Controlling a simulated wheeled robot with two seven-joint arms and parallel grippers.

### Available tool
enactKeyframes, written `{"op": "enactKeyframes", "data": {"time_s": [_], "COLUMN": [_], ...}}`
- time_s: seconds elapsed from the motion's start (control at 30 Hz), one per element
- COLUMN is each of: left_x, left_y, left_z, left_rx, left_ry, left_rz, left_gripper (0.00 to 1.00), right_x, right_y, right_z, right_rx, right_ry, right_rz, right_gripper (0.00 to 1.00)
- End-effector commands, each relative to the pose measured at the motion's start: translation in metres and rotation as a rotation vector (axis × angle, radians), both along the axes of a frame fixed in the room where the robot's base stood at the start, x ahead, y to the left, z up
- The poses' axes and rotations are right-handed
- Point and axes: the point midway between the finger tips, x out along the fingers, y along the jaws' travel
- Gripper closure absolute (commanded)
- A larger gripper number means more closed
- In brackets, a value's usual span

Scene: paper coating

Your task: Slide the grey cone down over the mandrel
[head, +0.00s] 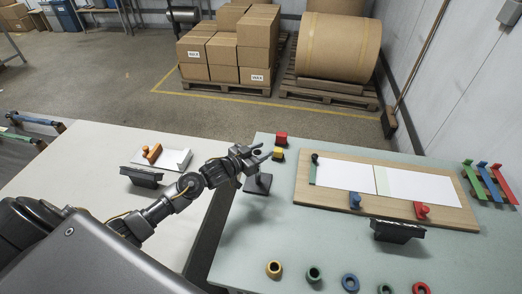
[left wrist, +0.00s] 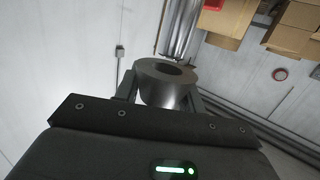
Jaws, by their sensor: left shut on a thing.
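The cone is too small and dark to make out clearly in the head view. A dark grey stand (head: 258,185) is on the table just below the gripper; its upper part is hidden, and I cannot tell whether the cone touches a mandrel there. My right gripper is not in view.
A wooden board (head: 335,205) with white sheets lies to the right. Several coloured rings (head: 313,274) line the front. A black holder (head: 397,230) stands before the board.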

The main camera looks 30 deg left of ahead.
Motion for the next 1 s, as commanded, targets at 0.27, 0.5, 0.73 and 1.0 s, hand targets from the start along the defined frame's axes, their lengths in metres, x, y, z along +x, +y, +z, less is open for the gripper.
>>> {"op": "enactKeyframes", "data": {"time_s": [0.27,0.5,0.73,1.0], "left_x": [0.000,0.000,0.000,0.000], "left_y": [0.000,0.000,0.000,0.000], "left_z": [-0.008,-0.014,-0.020,-0.026], "left_rx": [0.000,0.000,0.000,0.000], "left_ry": [-0.001,-0.001,-0.001,-0.001], "left_rz": [0.000,0.000,0.000,0.000], "left_gripper": [0.85,0.85,0.85,0.85], "right_x": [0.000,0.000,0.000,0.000], "right_y": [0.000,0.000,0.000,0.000], "right_z": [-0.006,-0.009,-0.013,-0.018], "right_rx": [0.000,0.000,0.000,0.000], "right_ry": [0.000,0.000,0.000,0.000], "right_rz": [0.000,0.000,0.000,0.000], "right_gripper": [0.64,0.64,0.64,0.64]}}
